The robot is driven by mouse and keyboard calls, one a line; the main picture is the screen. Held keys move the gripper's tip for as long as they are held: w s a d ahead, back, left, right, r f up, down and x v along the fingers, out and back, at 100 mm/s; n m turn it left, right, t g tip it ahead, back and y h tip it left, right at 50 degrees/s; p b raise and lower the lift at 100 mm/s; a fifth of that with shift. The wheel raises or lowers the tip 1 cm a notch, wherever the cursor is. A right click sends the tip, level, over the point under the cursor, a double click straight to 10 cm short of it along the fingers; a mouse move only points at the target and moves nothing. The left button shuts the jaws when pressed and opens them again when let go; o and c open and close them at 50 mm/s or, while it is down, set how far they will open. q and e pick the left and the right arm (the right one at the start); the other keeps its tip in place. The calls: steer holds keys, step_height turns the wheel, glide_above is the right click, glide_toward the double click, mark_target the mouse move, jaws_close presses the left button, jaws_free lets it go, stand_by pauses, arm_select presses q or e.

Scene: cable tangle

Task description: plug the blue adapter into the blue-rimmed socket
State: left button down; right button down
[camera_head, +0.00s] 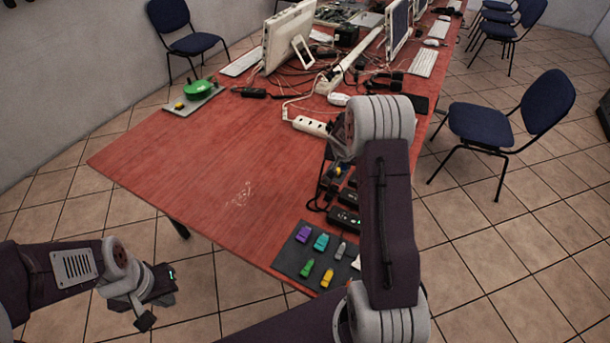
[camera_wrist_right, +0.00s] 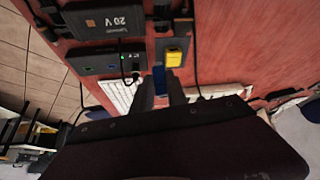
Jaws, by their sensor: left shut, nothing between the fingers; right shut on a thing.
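The blue adapter (camera_wrist_right: 160,80) is between the fingers of my right gripper (camera_wrist_right: 168,88) in the right wrist view. That gripper is shut on it and holds it just beside a yellow plug. In the head view my right gripper is mostly hidden behind its own arm, over the table's right edge. A black box (camera_wrist_right: 97,63) beside the adapter has small lit marks and a cable at its end. My left gripper (camera_head: 158,299) is shut and empty, low at the left, off the table.
The yellow plug (camera_wrist_right: 174,57) sits in a grey block. A dark tray (camera_head: 291,262) with several coloured adapters lies at the table's near right corner. Black power bricks (camera_head: 343,218), cables and a white power strip (camera_head: 311,126) crowd the right edge.

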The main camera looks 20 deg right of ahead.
steer(key=s+d+m+h, duration=0.2)
steer(key=s+d, duration=0.3)
steer(key=d, duration=0.4)
steer(key=shift+r+h, duration=0.25)
steer(key=shift+h, duration=0.05)
steer(key=shift+f, duration=0.15)
steer(key=shift+f+b, duration=0.65)
steer(key=shift+f, duration=0.45)
steer(key=shift+f+b, duration=0.4)
steer(key=shift+f, duration=0.75)
steer(key=shift+f+b, duration=0.1)
steer(key=shift+b, duration=0.45)
